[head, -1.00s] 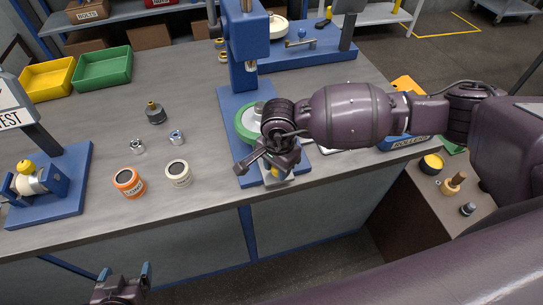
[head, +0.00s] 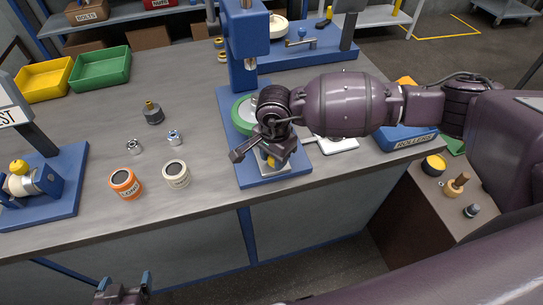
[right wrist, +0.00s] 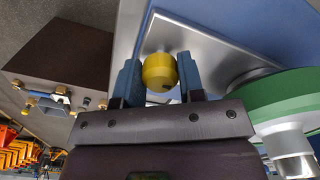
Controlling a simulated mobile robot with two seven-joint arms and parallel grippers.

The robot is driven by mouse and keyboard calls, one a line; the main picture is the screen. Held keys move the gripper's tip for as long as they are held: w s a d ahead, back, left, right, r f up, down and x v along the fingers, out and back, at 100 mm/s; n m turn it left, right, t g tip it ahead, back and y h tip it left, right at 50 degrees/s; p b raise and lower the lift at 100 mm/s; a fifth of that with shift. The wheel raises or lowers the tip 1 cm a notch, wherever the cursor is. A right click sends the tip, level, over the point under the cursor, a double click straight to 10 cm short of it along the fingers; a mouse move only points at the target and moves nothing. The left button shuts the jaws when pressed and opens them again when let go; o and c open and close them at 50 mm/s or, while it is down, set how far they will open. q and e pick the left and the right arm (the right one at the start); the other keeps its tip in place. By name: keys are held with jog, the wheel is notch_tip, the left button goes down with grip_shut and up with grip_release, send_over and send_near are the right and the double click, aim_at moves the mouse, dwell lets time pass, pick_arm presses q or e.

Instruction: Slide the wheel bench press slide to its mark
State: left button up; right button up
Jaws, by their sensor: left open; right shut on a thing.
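The press is a blue frame with a tall column (head: 241,50) and a blue base (head: 245,170) at the bench's front edge. Its silver slide plate (head: 275,172) lies on the base and carries a green wheel (head: 240,112), partly hidden behind my right wrist. In the right wrist view the plate (right wrist: 215,58) and green wheel (right wrist: 275,97) are close. My right gripper (right wrist: 158,78) is shut on the slide's yellow knob (right wrist: 157,68) at the plate's front. The mark is not visible. My left gripper (head: 122,288) is open and empty, low in front of the bench.
An orange tin (head: 124,184), a cream tin (head: 176,174) and small metal parts stand left of the press. A blue stand (head: 60,190) is at the far left. A blue rollers bin (head: 408,139) is to the right.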

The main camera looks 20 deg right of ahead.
jog(key=shift+w+b, duration=0.9)
jog(key=shift+w, duration=0.7)
jog(key=shift+w+a+b, duration=0.1)
jog(key=shift+w+b, duration=0.9)
jog(key=shift+w, duration=0.85)
jog(key=shift+w+b, duration=0.4)
jog(key=shift+w, duration=0.2)
jog(key=o, duration=1)
jog(key=shift+r, duration=0.1)
